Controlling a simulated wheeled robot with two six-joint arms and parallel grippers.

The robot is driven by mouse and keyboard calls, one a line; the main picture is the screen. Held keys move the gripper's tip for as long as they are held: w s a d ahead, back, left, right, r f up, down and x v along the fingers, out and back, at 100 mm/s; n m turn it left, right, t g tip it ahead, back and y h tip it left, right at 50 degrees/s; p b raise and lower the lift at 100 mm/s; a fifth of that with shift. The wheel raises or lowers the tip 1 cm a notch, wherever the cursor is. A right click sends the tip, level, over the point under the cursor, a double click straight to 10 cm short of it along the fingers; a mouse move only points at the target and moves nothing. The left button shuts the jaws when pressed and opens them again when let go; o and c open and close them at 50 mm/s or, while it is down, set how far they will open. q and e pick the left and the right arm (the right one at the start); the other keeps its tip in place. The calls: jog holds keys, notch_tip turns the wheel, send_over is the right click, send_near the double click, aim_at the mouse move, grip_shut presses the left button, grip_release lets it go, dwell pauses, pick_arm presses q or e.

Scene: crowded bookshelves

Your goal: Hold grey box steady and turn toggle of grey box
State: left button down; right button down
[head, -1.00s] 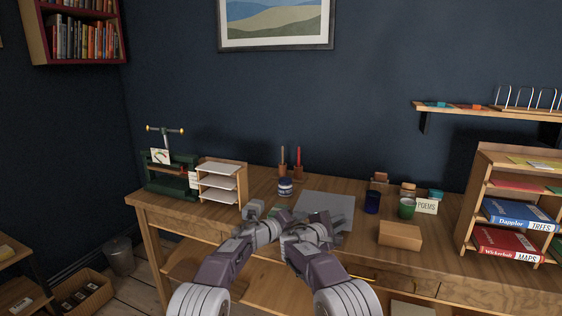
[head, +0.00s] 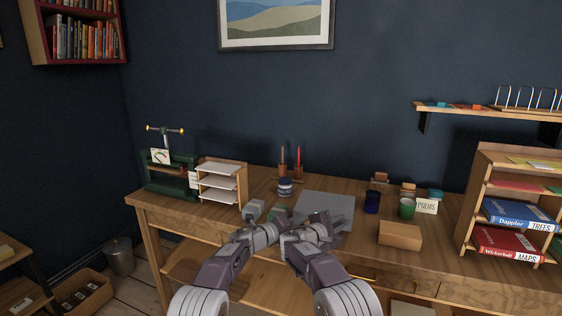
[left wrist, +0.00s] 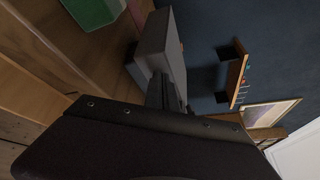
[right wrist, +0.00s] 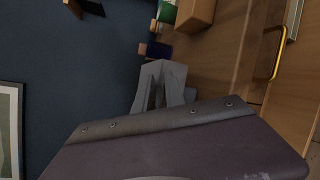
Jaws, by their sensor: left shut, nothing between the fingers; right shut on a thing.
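A grey box (left wrist: 155,45) shows close up in the left wrist view, just beyond my left fingertips. I cannot tell whether they touch it. My left gripper (left wrist: 167,92) is shut and empty. My right gripper (right wrist: 158,90) is shut on a grey thing; grey fingers and grey surfaces blend, so I cannot tell which part it holds. In the head view my left gripper (head: 283,230) and right gripper (head: 322,224) are close together over the desk's front. I cannot make out the toggle. My grippers hide part of that area.
A flat grey surface (head: 327,204) lies behind my grippers, with a small grey block (head: 254,210) to the left. A paper rack (head: 221,185) stands left. Candles and a jar stand behind.

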pick_arm(q)
jog(key=shift+a, duration=0.1)
jog(key=shift+w+a+r, duration=0.1)
jog(key=shift+w+a, duration=0.05)
jog(key=shift+a, duration=0.1)
jog(key=s+a, duration=0.2)
jog(key=s, duration=0.3)
jog(key=shift+s+f, duration=0.25)
jog(key=shift+s, duration=0.15)
jog(key=shift+w+d+r, duration=0.55)
jog(key=shift+w, duration=0.3)
jog(key=shift+w+d+r, duration=0.5)
jog(key=shift+w+r, duration=0.1)
jog(key=shift+w, duration=0.3)
jog(key=shift+w+d+r, duration=0.55)
jog(key=shift+w, duration=0.3)
jog(key=shift+s+d+f, duration=0.1)
jog(key=shift+d+f, duration=0.25)
jog(key=shift+f, duration=0.15)
jog(key=shift+a+f, duration=0.2)
jog(key=shift+a, duration=0.05)
